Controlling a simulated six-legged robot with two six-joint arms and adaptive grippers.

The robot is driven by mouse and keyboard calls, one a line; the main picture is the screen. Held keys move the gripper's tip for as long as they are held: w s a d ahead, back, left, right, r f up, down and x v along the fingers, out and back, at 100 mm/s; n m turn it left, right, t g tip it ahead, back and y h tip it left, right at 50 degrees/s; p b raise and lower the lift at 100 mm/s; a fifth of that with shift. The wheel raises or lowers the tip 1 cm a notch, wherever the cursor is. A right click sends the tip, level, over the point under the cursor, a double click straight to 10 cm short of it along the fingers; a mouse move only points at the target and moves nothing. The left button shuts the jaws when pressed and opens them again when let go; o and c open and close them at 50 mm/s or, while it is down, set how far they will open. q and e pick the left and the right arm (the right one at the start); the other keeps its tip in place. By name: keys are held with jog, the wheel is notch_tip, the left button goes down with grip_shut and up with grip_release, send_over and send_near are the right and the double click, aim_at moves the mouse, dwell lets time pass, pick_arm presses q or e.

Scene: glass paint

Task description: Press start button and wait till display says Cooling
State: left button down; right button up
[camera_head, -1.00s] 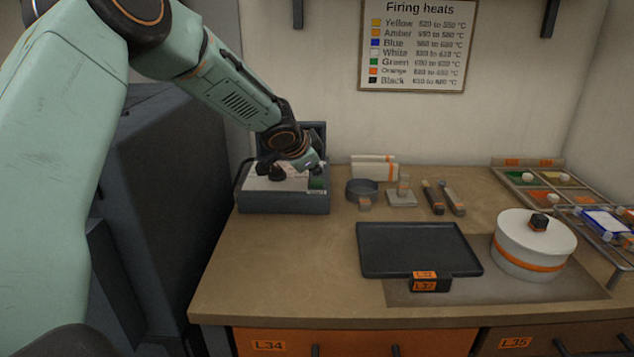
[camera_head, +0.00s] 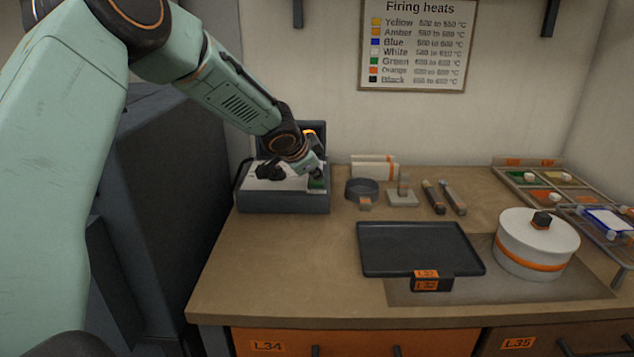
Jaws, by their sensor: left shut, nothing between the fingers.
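A dark grey control box (camera_head: 285,202) stands at the back left of the bench, with a pale top panel and an upright back part. A green button (camera_head: 317,183) shows at the right of its top panel. My left gripper (camera_head: 316,173) is shut and empty, with its tip at or just above the green button; I cannot tell if it touches. My left arm hides most of the upright part, and I cannot read any display. An orange glow (camera_head: 310,131) shows at its top edge. My right gripper is not in view.
A black tray (camera_head: 420,249) and a white lidded pot (camera_head: 535,243) stand on the bench (camera_head: 280,270). A dark round dish (camera_head: 361,190) and tools (camera_head: 454,197) lie behind. A rack of coloured glass (camera_head: 550,185) stands at right. The front left bench is clear.

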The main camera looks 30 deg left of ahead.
aim_at(315, 182)
pick_arm(q)
jog(key=shift+f+b, duration=0.3)
dwell(0.4)
dwell(0.3)
jog(key=shift+r+p, duration=0.85)
jog(key=shift+r, duration=0.1)
notch_tip(315, 182, up, 5)
jog(key=p, duration=0.4)
jog(key=shift+p, duration=0.4)
